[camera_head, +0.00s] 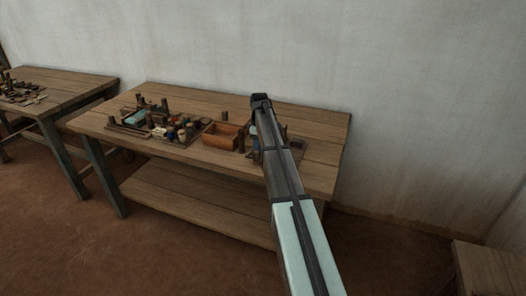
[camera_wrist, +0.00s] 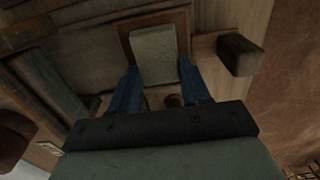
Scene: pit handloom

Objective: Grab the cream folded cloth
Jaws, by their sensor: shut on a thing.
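The cream folded cloth (camera_wrist: 155,52) shows in the wrist view as a pale, greyish-cream block between my fingers. My gripper (camera_wrist: 158,70) has its two blue fingers on either side of the cloth and is shut on it. A brown wooden surface with a raised edge shows around the cloth. I cannot tell whether the cloth is lifted clear of it. In the head view my arm covers the gripper and the cloth.
The wooden table (camera_head: 315,125) carries an open orange-brown box (camera_head: 222,137) left of my arm, and trays with several small items further left. A dark block (camera_wrist: 239,54) stands right of the fingers in the wrist view. A second table (camera_head: 75,88) is at far left.

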